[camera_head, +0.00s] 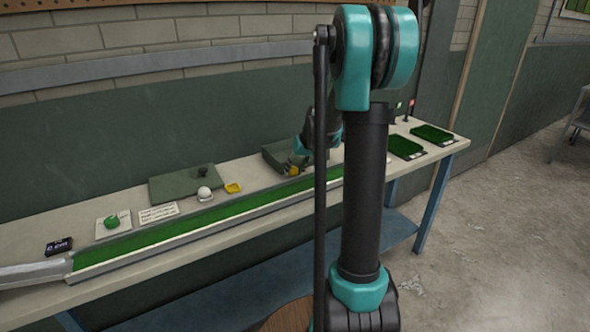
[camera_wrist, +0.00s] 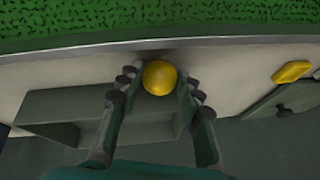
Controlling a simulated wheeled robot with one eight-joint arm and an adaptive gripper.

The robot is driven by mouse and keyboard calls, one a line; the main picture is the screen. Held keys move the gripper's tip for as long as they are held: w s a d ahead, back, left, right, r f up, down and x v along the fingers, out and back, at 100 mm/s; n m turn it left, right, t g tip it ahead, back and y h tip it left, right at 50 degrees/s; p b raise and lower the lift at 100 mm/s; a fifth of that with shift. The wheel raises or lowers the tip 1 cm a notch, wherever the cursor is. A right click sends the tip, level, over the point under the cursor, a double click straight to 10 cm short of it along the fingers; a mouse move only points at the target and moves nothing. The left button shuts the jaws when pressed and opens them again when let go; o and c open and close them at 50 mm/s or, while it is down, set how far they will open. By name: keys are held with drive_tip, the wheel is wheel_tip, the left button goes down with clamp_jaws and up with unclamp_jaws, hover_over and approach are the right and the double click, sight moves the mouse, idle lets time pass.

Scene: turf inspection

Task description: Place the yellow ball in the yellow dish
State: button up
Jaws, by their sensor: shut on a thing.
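The yellow ball (camera_wrist: 160,77) sits between the fingertips of my gripper (camera_wrist: 160,86) in the wrist view, and the gripper is shut on it. In the head view my gripper (camera_head: 300,163) holds the ball (camera_head: 293,170) by the open dark green box (camera_head: 271,153); whether the ball touches anything below is unclear. The small yellow dish (camera_head: 233,187) lies on the bench to the left of the gripper and looks empty. It also shows at the right of the wrist view (camera_wrist: 292,72). My arm hides part of the bench in the head view.
A white ball (camera_head: 204,193) stands left of the dish, near a green lid (camera_head: 170,187) with a black knob. A long turf strip (camera_head: 200,221) runs along the bench front. A green object (camera_head: 111,221) lies further left; turf trays (camera_head: 433,133) stand at right.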

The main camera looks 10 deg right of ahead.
drive_tip(key=o, duration=0.7)
drive_tip(key=shift+f, duration=0.15)
drive_tip(key=shift+c, duration=0.2)
drive_tip(key=o, duration=0.5)
drive_tip(key=shift+c, duration=0.2)
